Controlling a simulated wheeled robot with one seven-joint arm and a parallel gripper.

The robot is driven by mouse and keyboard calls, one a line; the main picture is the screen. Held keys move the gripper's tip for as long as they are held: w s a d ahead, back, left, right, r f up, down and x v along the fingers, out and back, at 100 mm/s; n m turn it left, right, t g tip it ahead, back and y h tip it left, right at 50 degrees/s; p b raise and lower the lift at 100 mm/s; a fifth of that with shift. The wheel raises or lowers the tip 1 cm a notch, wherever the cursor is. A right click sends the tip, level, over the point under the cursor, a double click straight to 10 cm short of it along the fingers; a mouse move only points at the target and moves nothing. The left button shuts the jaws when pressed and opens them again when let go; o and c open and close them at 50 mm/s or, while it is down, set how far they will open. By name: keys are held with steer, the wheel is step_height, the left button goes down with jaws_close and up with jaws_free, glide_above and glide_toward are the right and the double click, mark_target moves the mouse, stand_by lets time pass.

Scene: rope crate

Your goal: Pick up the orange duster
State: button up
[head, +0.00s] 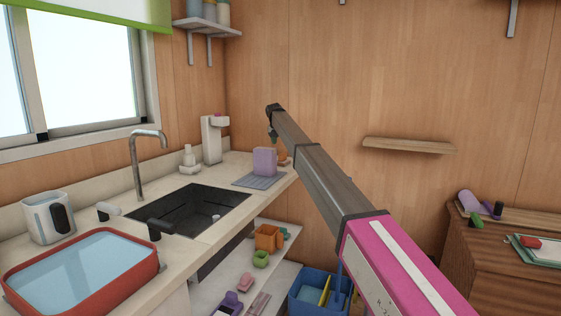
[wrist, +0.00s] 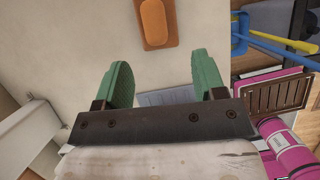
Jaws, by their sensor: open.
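The orange duster (wrist: 154,22) lies on the pale counter at the top of the wrist view. It has a rounded orange grip on a flatter, browner base. In the head view a small part of it (head: 283,160) shows beside a purple container, mostly hidden. My gripper (wrist: 160,70) is open, with two green fingers spread apart and nothing between them. The duster is beyond the fingertips, roughly in line with the gap, and apart from them. In the head view my gripper (head: 272,138) hangs above the counter's far end.
The purple container (head: 264,162) stands on a grey mat (head: 256,183) close to my gripper. A white dispenser (head: 211,140), a sink (head: 187,209) and a red basin of water (head: 84,300) are along the counter. A blue crate (head: 305,293) stands below on the right.

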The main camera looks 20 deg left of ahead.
mark_target(283, 153)
steer(key=x, duration=0.4)
steer(key=shift+w+f, duration=0.15)
steer(key=shift+f, duration=0.1)
steer(key=shift+w+a+x, duration=0.1)
steer(key=shift+x, duration=1.25)
steer(key=shift+w+a+x, duration=0.1)
steer(key=shift+a+x, duration=0.05)
steer(key=shift+x, duration=1.15)
steer(key=c, duration=1)
